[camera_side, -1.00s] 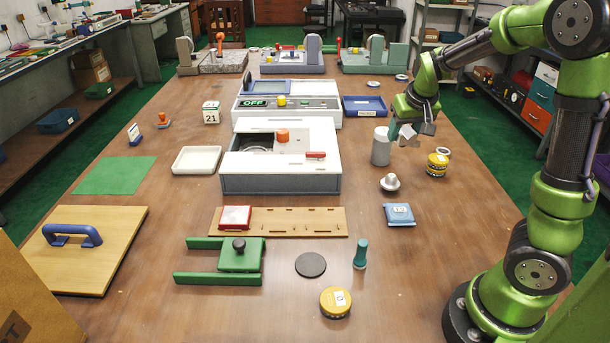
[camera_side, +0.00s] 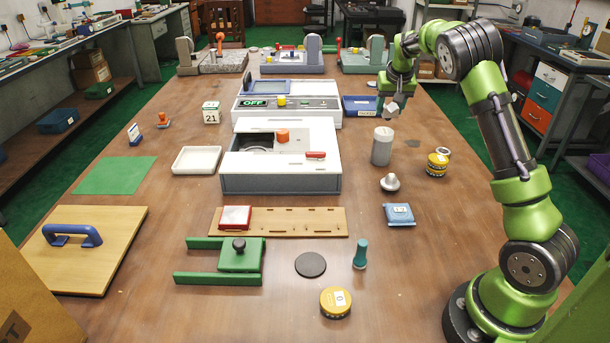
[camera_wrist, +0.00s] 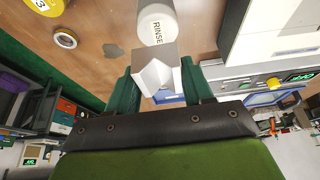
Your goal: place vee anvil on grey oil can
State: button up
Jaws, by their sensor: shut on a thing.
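The vee anvil (camera_wrist: 155,72) is a pale grey block with a V-shaped notch, held between the green fingers of my gripper (camera_wrist: 156,88) in the wrist view. In the side view my gripper (camera_side: 391,98) is raised over the table, with the anvil (camera_side: 390,110) hanging below it. A light grey cylindrical can (camera_side: 382,148) stands upright just below and in front of the anvil. In the wrist view this can (camera_wrist: 156,24) reads RINSE and is partly hidden by the anvil. It looks like the grey oil can, though its label does not say so. Nothing rests on it.
A yellow tin (camera_side: 436,165), a pale cone-shaped piece (camera_side: 390,182) and a blue block (camera_side: 399,214) stand near the can. The white-topped box (camera_side: 280,180) is to its left and a blue tray (camera_side: 364,105) behind. A dark flat patch (camera_side: 412,143) marks the table right of it.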

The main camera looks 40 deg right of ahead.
aim_at(389, 109)
jog(key=shift+w+d, duration=0.25)
jog(key=shift+w, duration=0.15)
jog(key=shift+f, duration=1.75)
jog(key=shift+f, duration=0.1)
jog(key=o, duration=1.4)
jog(key=shift+f, duration=0.15)
